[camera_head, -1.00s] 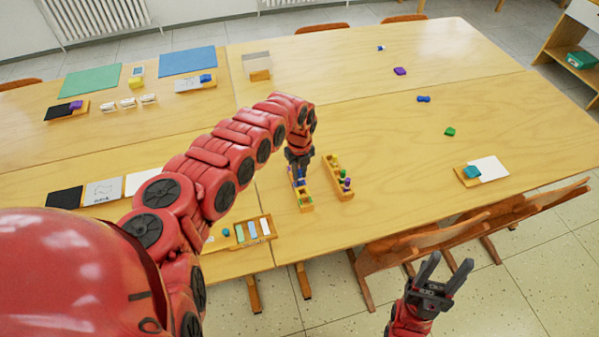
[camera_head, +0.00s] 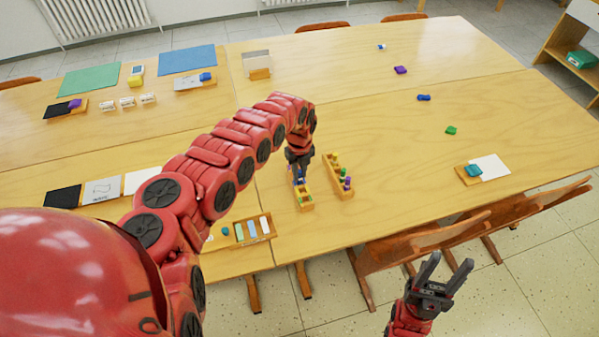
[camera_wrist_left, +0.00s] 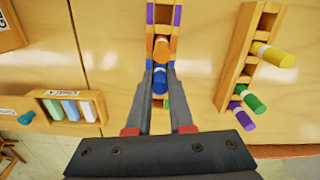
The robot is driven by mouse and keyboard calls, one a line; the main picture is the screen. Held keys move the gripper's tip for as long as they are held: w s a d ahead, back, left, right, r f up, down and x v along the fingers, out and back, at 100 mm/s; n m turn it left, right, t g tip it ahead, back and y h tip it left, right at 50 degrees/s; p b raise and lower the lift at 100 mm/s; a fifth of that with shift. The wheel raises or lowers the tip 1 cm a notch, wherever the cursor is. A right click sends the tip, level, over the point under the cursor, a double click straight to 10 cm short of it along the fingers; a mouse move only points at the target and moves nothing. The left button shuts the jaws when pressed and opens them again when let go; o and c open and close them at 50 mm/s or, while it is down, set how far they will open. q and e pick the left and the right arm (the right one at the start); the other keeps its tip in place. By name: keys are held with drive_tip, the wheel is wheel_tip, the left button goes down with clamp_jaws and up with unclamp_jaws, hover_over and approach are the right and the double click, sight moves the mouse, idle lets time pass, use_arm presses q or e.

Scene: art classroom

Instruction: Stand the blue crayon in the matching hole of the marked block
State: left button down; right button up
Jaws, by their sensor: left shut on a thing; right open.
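The blue crayon (camera_wrist_left: 160,78) is upright between the fingertips of my left gripper (camera_wrist_left: 160,70), which is shut on it. It is over the narrow wooden block (camera_head: 304,203), which also shows in the left wrist view (camera_wrist_left: 149,42). The block has coloured marks along it. An orange crayon (camera_wrist_left: 161,48) stands in it just beyond the blue one. I cannot tell whether the blue crayon's lower end is inside a hole; the fingers and the crayon's top hide it. My right gripper (camera_head: 444,276) is open and empty, in front of the table's edge.
A second wooden block (camera_head: 347,194) stands close to the right, holding yellow, green and purple crayons. A wooden tray with pale pieces (camera_head: 271,237) is to the left near the front edge. Chairs (camera_head: 420,243) stand along that edge. The table's middle right is mostly clear.

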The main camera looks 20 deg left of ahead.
idle(0.3)
use_arm(q)
drive_tip(key=c, duration=0.7)
unclamp_jaws()
drive_tip(key=shift+o, duration=1.1)
drive_tip(key=shift+r+p, duration=2.25)
drive_tip(key=shift+r, duration=0.75)
drive_tip(key=shift+s+f, duration=0.1)
